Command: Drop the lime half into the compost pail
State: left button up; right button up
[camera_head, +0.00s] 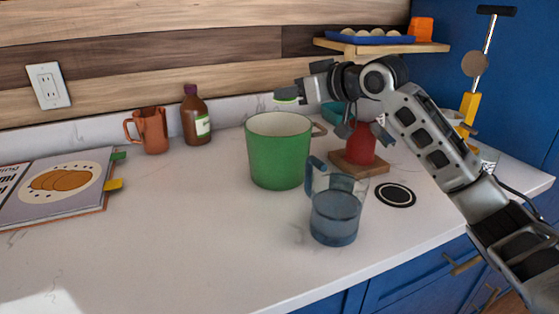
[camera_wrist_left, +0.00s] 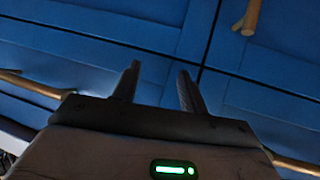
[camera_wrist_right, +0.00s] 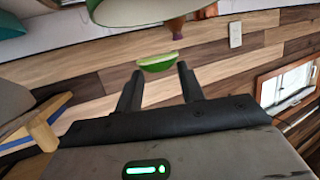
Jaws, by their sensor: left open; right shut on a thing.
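The lime half (camera_head: 287,96) is held at the tips of my right gripper (camera_head: 303,90), cut face pale and rind green. In the head view it shows just above the rim of the green compost pail (camera_head: 278,160). The lime half also shows between the fingertips in the right wrist view (camera_wrist_right: 158,63), with the pail's pale inside at the top edge. The pail stands upright and open; its floor is hidden. My left gripper (camera_wrist_left: 157,78) is open and empty, facing blue cabinet fronts; it is outside the head view.
A glass jug (camera_head: 335,215) stands in front of the pail. A red bottle (camera_head: 361,145) on a wooden board is to its right. A brown bottle (camera_head: 195,118), an orange pitcher (camera_head: 151,130) and a cookbook (camera_head: 60,190) are to the left. The front-left counter is clear.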

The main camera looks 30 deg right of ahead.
pick_arm(q)
jog(key=shift+w+d+r, duration=0.1)
jog(key=shift+r, duration=0.05)
pick_arm(e)
jog(key=o, duration=1)
jog(key=shift+o, duration=0.2)
jog(key=shift+f, duration=0.1)
pick_arm(q)
jog(key=f+b, duration=0.1)
jog(key=b, duration=0.3)
jog(key=shift+d+f+n+t, duration=0.15)
jog(key=shift+f+n+t, duration=0.15)
jog(key=shift+f, duration=0.05)
pick_arm(e)
jog(key=v, duration=1.6)
jog(key=shift+w, duration=0.1)
